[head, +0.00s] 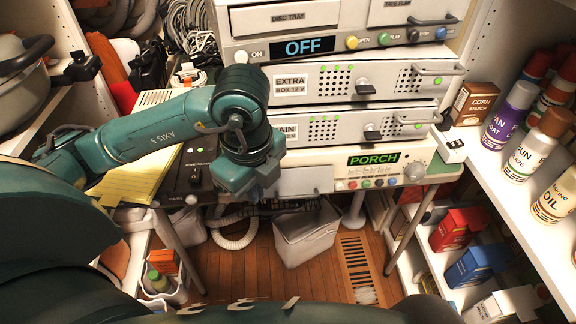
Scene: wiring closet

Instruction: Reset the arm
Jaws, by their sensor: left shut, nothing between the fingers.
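My left arm (140,137) is teal, marked "AXIS 3", and reaches in from the left. It bends down at its wrist in front of the rack of equipment. My left gripper (256,190) hangs near the desk's front edge, in front of the lower grey box. It is shut and holds nothing. Its fingertips are small and partly hidden by the wrist. My right gripper is not in view.
Stacked units stand behind: one showing "OFF" (303,47), the "EXTRA BOX 12 V" (330,82), and a panel reading "PORCH" (373,160). A yellow pad (128,187) lies left. A shelf of bottles (506,115) is right. A white bin (305,235) stands below.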

